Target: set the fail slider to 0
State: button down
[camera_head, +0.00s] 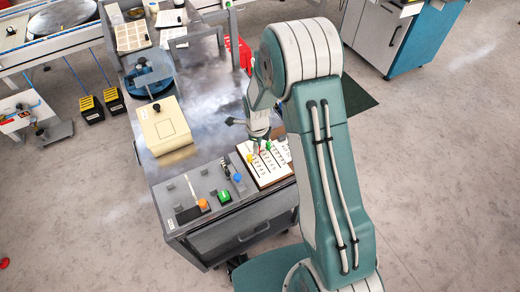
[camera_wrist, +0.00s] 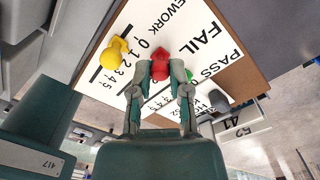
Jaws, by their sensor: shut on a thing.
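The white slider board (camera_wrist: 140,20) has columns lettered REWORK, FAIL and PASS, with number scales beside the slots. The red fail slider knob (camera_wrist: 160,62) is near the lettered end of its column; the numbers beside it are partly hidden. My gripper (camera_wrist: 160,74) is shut on the red knob, fingertips at its sides. The yellow knob (camera_wrist: 114,52) is to its left, and a green knob (camera_wrist: 189,76) shows partly behind the right finger. In the head view the board (camera_head: 277,177) lies at the bench's front right, with my gripper (camera_head: 260,150) over it.
Left of the board are an orange knob (camera_head: 203,204), a green button (camera_head: 224,196) and a blue knob (camera_head: 238,177). A beige box (camera_head: 165,125) stands behind them. A grey rounded object (camera_wrist: 218,99) lies close right of my fingers in the wrist view.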

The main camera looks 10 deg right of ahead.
jog(key=shift+w, duration=0.15)
jog(key=c, duration=0.6)
grip_release()
jog(key=shift+a, duration=0.1)
notch_tip(320, 180, up, 12)
jog(key=shift+w+f, duration=0.1)
